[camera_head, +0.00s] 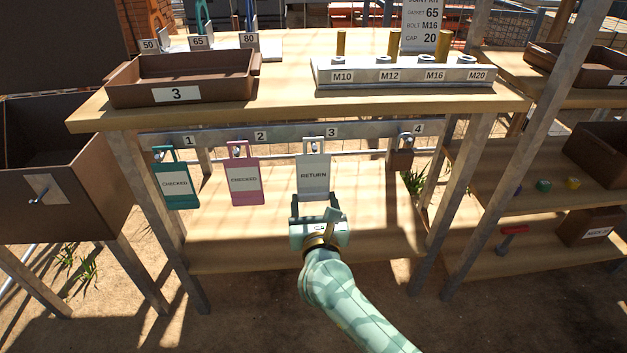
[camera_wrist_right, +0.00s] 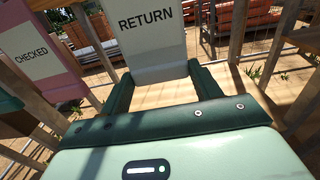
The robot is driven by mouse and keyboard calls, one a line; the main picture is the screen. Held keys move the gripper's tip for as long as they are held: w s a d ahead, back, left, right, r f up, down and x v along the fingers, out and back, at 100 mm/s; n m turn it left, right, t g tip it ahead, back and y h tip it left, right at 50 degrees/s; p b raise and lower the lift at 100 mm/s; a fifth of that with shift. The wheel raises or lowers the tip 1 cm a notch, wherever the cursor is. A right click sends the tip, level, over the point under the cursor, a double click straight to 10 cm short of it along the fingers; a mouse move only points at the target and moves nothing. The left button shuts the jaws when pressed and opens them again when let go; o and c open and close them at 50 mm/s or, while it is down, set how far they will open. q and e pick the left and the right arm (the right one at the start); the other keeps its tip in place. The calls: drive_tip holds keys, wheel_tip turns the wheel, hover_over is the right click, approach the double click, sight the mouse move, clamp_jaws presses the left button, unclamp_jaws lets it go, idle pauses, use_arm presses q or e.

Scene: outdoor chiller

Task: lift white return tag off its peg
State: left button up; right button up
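The white return tag (camera_head: 313,176), marked RETURN, hangs upright by its loop on the peg under number 3. Its lower part also shows in the right wrist view (camera_wrist_right: 154,50). My right gripper (camera_head: 315,204) is at the tag's bottom edge, with its arm coming up from below. In the wrist view its two dark green fingers (camera_wrist_right: 163,80) are spread apart, one near each lower corner of the tag. I cannot tell whether they touch it. My left gripper is not in view.
A teal CHECKED tag (camera_head: 175,185) and a pink CHECKED tag (camera_head: 244,180) hang at 1 and 2. A brown padlock (camera_head: 402,158) hangs at 4. The rail (camera_head: 290,131) runs under the tabletop. The lower shelf (camera_head: 240,238) is clear. A brown bin (camera_head: 180,65) stands above.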

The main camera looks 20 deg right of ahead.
clamp_jaws()
drive_tip(key=shift+r+p, duration=0.75)
drive_tip(key=shift+r, duration=0.2)
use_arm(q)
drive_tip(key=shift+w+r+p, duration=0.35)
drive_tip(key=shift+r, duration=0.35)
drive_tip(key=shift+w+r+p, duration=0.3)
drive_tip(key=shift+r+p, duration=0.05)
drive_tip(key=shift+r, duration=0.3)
use_arm(e)
drive_tip(key=v, duration=0.6)
drive_tip(key=shift+f, duration=0.1)
drive_tip(key=o, duration=0.6)
unclamp_jaws()
clamp_jaws()
